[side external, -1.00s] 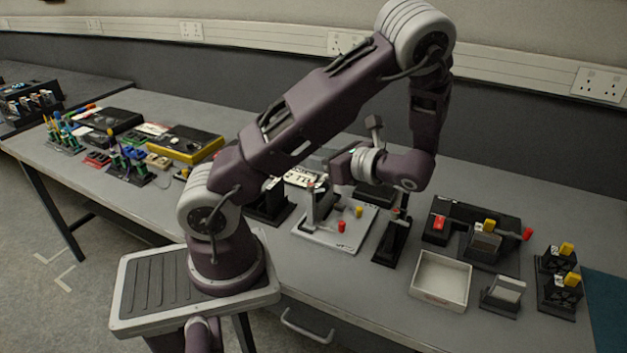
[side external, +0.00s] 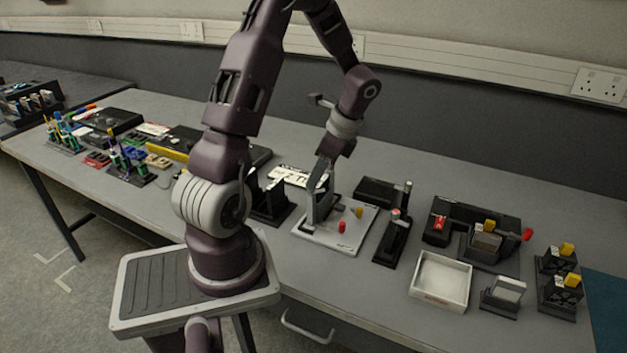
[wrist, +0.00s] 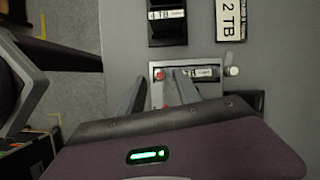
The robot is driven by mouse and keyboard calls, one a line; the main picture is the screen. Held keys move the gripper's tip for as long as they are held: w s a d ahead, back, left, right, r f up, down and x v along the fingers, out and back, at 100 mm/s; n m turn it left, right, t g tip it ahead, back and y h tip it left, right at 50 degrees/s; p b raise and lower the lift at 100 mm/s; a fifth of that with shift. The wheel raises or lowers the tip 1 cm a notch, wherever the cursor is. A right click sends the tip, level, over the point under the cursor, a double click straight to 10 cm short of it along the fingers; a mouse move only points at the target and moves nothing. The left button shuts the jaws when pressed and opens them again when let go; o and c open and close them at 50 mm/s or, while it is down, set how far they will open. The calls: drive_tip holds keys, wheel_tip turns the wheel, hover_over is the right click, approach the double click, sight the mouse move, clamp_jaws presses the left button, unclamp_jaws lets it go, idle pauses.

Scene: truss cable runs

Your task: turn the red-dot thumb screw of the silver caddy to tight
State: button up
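The silver caddy (side external: 334,236) is a pale metal plate with a grey upright, on the table in the side view. In the wrist view, the caddy (wrist: 213,65) shows partly behind my gripper, with a printed label inside. A red dot (wrist: 160,75), apparently the thumb screw, shows between my fingertips. My gripper (wrist: 157,80) is open with its two fingers apart and empty. In the side view my gripper (side external: 320,178) points down by the top of the upright. Contact cannot be told.
A black stand (side external: 270,203) is left of the caddy and a "2 TB" card (side external: 298,176) lies behind it. A black stand with a red top (side external: 392,238) is close on the right. A white tray (side external: 441,281) and black fixtures stand farther right.

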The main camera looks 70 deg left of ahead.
drive_tip(key=shift+x, duration=1.3)
clamp_jaws()
drive_tip(key=shift+n, duration=0.4)
drive_tip(key=n, duration=0.2)
drive_tip(key=n+h, duration=0.1)
drive_tip(key=shift+a+n+g+h, duration=0.1)
drive_tip(key=shift+n+g+h, duration=0.2)
drive_tip(key=shift+n, duration=0.1)
drive_tip(key=shift+a+n+h, duration=0.1)
drive_tip(key=shift+n+h, duration=0.8)
drive_tip(key=shift+n, duration=1.4)
